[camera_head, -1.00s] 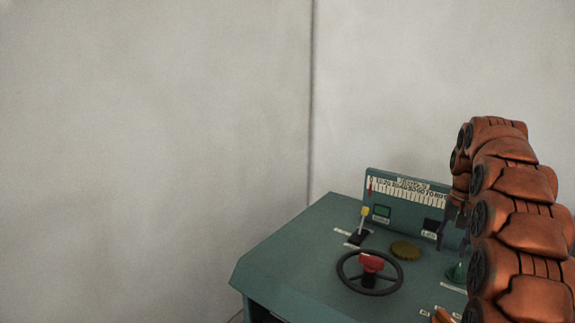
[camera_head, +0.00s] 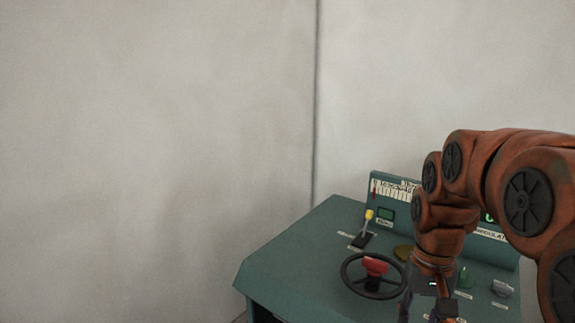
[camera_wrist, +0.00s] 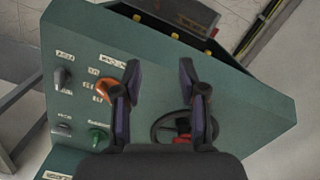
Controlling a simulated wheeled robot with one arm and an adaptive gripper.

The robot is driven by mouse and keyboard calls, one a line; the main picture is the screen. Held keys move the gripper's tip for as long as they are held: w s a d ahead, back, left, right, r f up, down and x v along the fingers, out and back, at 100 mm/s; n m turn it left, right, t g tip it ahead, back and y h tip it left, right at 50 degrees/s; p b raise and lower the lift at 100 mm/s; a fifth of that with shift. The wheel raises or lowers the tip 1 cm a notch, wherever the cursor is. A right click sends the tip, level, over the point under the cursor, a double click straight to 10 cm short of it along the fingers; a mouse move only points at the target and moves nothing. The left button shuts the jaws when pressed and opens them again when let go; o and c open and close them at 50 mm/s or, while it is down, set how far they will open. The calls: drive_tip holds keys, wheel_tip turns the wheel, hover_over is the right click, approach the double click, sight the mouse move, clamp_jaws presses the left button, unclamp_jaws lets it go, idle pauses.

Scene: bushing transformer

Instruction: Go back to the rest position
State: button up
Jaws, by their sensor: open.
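My gripper (camera_head: 428,305) is above the front part of the green control desk (camera_head: 297,247), just right of the black handwheel (camera_head: 346,281) with its red centre. The handwheel (camera_wrist: 160,128) shows partly behind the right finger there. An orange knob (camera_wrist: 105,88) lies just left of the left finger. My orange arm reaches in from the right and hides part of the desk's back panel.
A yellow-tipped lever (camera_head: 368,216) stands behind the handwheel. A brass disc (camera_head: 402,252) is partly hidden by my arm. A green knob (camera_head: 466,277) and a grey knob (camera_head: 502,288) sit at the right. Pale walls (camera_head: 150,130) stand behind; the space above the desk's left is free.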

drive_tip(key=s+a+f+n, duration=0.1)
drive_tip(key=s+a+f, duration=0.1)
drive_tip(key=s, duration=0.7)
drive_tip(key=s+a+f+n, duration=0.1)
drive_tip(key=s+a+f, duration=0.2)
drive_tip(key=s, duration=0.7)
wheel_tip(320, 180, down, 2)
drive_tip(key=shift+s+f+g, duration=0.15)
drive_tip(key=shift+s+g, duration=0.1)
drive_tip(key=shift+g, duration=0.05)
drive_tip(key=shift+d, duration=0.1)
